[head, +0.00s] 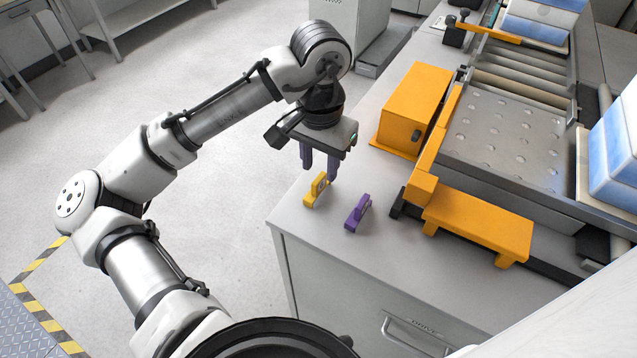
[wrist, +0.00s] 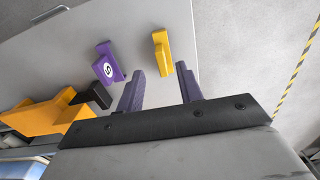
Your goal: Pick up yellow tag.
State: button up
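The yellow tag (head: 317,190) stands on the grey cabinet top near its left edge in the head view. It also shows in the wrist view (wrist: 161,52), beyond the fingertips. My gripper (head: 319,172) is above and close to the yellow tag, with its two purple fingers pointing down.
An orange box (head: 413,105) stands behind the tags. An orange bracket (head: 478,226) and the furnace's roller conveyor (head: 510,130) lie to the right. Blue-and-white blocks (head: 612,150) stand at the far right. The cabinet top (head: 317,233) is bare in front of the tags.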

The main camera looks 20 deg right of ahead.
aim_at(319, 178)
notch_tip(319, 178, down, 5)
jog(key=shift+w+p, duration=0.15)
jog(key=shift+p, duration=0.3)
grip_shut()
